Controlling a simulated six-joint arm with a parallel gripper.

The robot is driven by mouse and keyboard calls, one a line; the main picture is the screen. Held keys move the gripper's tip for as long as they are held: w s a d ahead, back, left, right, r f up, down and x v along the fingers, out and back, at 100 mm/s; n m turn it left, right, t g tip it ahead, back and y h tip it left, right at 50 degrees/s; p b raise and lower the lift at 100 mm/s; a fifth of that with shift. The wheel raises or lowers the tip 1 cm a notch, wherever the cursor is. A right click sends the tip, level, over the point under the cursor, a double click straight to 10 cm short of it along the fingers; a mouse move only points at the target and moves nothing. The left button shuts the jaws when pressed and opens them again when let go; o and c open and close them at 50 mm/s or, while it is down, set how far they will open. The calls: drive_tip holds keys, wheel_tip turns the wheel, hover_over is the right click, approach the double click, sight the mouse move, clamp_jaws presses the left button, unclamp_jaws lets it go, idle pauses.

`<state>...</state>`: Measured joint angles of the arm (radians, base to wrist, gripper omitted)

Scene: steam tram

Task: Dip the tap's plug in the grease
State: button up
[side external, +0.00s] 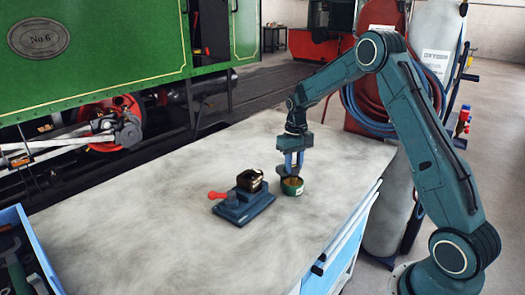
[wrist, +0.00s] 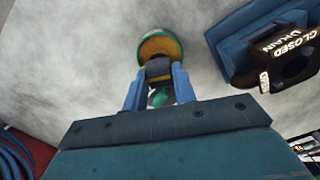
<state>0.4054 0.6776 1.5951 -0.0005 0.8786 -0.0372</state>
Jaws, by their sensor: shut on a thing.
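My gripper (side external: 292,160) points down at the right of the bench, its blue fingers shut on the tap's plug. In the wrist view the plug (wrist: 158,68) shows as a dark piece between the fingertips. A small round green tin of yellow-brown grease (side external: 292,188) stands directly below; the tin also shows in the wrist view (wrist: 160,38). The plug's lower end is over or inside the tin's mouth; I cannot tell whether it touches the grease. The dark tap body (side external: 250,181), marked CLOSED and DRAIN, sits in a blue vice (side external: 243,208), left of the tin.
The vice's red-knobbed handle (side external: 218,195) sticks out to the left. The grey bench top (side external: 140,200) is clear around these things. A blue tool tray (side external: 40,250) is at the front left. A green steam tram (side external: 100,50) and gas cylinders (side external: 435,45) stand beyond the bench.

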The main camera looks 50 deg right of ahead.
sight(294, 166)
idle(0.3)
drive_tip(key=shift+r, duration=3.5)
drive_tip(key=s+a+f+n, duration=0.2)
drive_tip(key=a+f+n, duration=0.2)
drive_tip(key=a, duration=0.9)
wheel_tip(294, 166, down, 2)
drive_tip(key=shift+f, duration=0.15)
